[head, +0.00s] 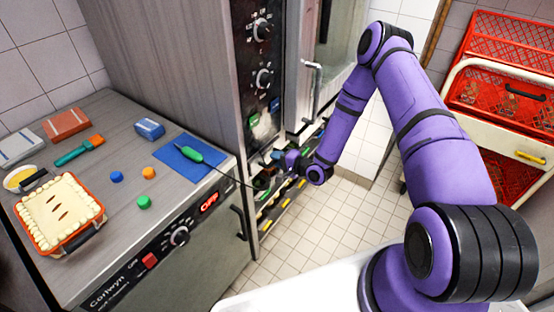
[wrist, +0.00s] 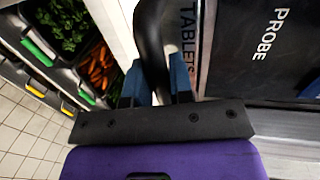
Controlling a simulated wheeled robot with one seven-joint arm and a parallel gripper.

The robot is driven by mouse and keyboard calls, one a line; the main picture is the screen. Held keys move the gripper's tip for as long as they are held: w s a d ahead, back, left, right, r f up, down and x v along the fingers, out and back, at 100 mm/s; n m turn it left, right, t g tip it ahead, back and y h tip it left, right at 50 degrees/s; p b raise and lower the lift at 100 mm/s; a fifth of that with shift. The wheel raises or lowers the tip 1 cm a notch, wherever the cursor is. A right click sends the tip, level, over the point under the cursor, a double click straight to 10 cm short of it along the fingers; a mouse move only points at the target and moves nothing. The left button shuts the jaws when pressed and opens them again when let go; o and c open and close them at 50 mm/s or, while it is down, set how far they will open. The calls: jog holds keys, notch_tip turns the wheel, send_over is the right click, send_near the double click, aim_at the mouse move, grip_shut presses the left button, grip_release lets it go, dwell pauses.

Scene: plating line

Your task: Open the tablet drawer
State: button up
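In the wrist view a dark panel edge lettered TABLETS (wrist: 190,22) stands just right of a thick black handle (wrist: 150,35). My gripper (wrist: 158,82) has its blue fingers on either side of this handle, and both appear to press against it. In the head view my gripper (head: 284,158) is small, low at the front of the steel cabinet. The drawer face is mostly hidden there by my arm and the cabinet. How far the drawer stands out cannot be told.
A panel lettered PROBE (wrist: 268,35) lies right of the handle. Bins of greens (wrist: 65,22) and carrots (wrist: 100,62) stand at left. The steel counter (head: 120,125) holds a pie (head: 60,212) and a blue mat (head: 185,165). Red crates (head: 510,90) stand at right; tiled floor is clear.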

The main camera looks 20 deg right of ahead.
grip_shut()
jog(key=f+v, duration=0.2)
jog(key=v, duration=1.1)
jog(key=shift+s+d+f, duration=0.2)
jog(key=shift+s+f, duration=0.1)
jog(key=shift+f, duration=0.05)
jog(key=o, duration=0.5)
grip_release()
jog(key=v, duration=1.1)
jog(key=shift+w, duration=0.1)
